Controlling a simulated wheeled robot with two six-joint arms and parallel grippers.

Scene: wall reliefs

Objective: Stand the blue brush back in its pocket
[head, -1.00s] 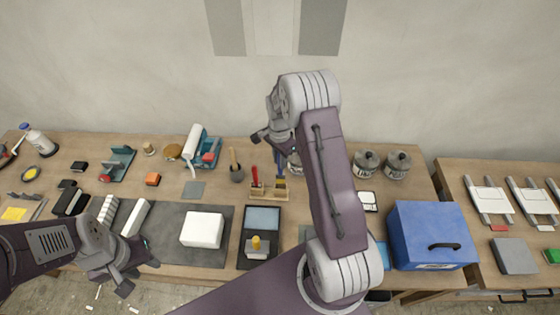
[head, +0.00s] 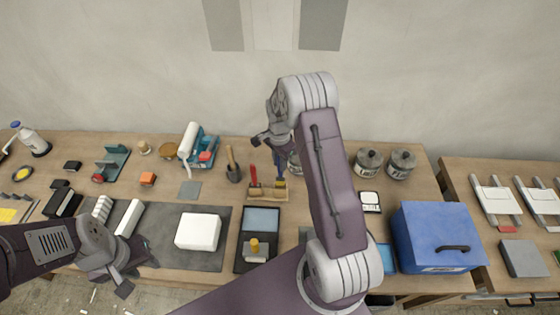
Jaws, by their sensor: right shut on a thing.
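The blue brush (head: 279,165) hangs roughly upright below my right gripper (head: 277,147), which is shut on it. It is over the back right part of the small wooden rack (head: 268,194). I cannot tell whether its lower end is in a pocket or behind the rack. A red-handled brush (head: 253,174) stands in the rack's left part. A yellow piece (head: 281,184) shows at the rack's right part, close to the blue brush. My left gripper (head: 136,274) is open and empty over the bench's front left.
A mallet-like wooden-handled tool (head: 233,170) stands left of the rack. A dark tray (head: 258,240) lies in front. A white block (head: 198,231) lies on the grey mat (head: 160,245). Lidded jars (head: 369,161) and a blue box (head: 435,237) stand to the right, past my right arm.

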